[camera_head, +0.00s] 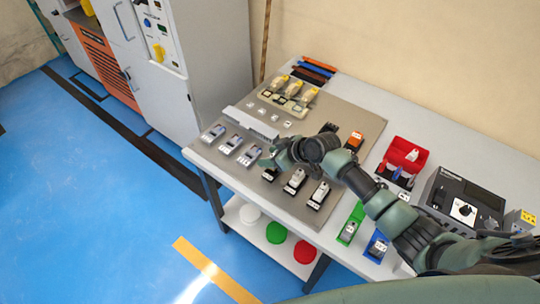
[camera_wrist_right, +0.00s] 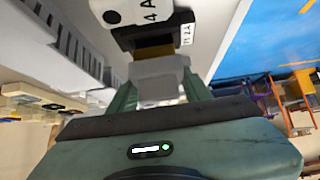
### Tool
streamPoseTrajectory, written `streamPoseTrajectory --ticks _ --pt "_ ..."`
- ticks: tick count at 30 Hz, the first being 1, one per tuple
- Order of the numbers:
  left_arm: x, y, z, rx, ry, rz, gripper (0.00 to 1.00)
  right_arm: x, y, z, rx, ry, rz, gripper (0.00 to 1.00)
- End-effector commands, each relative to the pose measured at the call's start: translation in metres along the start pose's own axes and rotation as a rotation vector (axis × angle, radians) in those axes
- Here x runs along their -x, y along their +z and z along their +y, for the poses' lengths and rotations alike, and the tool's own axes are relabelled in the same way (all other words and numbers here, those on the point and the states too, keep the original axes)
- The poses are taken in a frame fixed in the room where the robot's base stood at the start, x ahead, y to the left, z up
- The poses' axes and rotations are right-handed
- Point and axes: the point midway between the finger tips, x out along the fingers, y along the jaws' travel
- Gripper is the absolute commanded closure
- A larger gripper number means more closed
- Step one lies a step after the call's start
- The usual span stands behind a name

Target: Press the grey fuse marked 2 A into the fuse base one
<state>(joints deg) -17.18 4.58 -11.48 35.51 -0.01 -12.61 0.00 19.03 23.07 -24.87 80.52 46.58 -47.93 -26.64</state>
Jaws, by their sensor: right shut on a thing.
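My right gripper (camera_head: 268,160) is at the left end of the row of black fuse bases on the grey panel. In the right wrist view its fingers (camera_wrist_right: 160,95) are shut on a grey block, the grey fuse (camera_wrist_right: 158,75); I cannot read its marking. A black fuse base (camera_wrist_right: 140,36) with a label ending in 2 A lies right in front of the fuse. This base (camera_head: 270,176) shows just below the gripper in the head view. Whether the fuse sits fully in it, I cannot tell. A white fuse marked 4 A (camera_wrist_right: 125,10) is just beyond. My left gripper is out of view.
Two more black bases with white fuses (camera_head: 295,181) stand right of the gripper. Several blue-grey devices (camera_head: 230,143) are on its left. A red bin (camera_head: 412,147), green bin (camera_head: 350,224), blue bin (camera_head: 377,246) and dark instrument (camera_head: 465,203) stand at the right.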

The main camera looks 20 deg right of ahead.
Motion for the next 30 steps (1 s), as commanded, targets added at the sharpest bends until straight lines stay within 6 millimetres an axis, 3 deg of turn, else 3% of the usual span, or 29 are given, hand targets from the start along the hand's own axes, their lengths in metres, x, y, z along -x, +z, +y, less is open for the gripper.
streamPoseTrajectory --ticks 30 --pt "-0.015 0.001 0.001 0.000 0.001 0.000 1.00 -0.013 0.013 0.000 0.000 0.000 0.000 0.92"
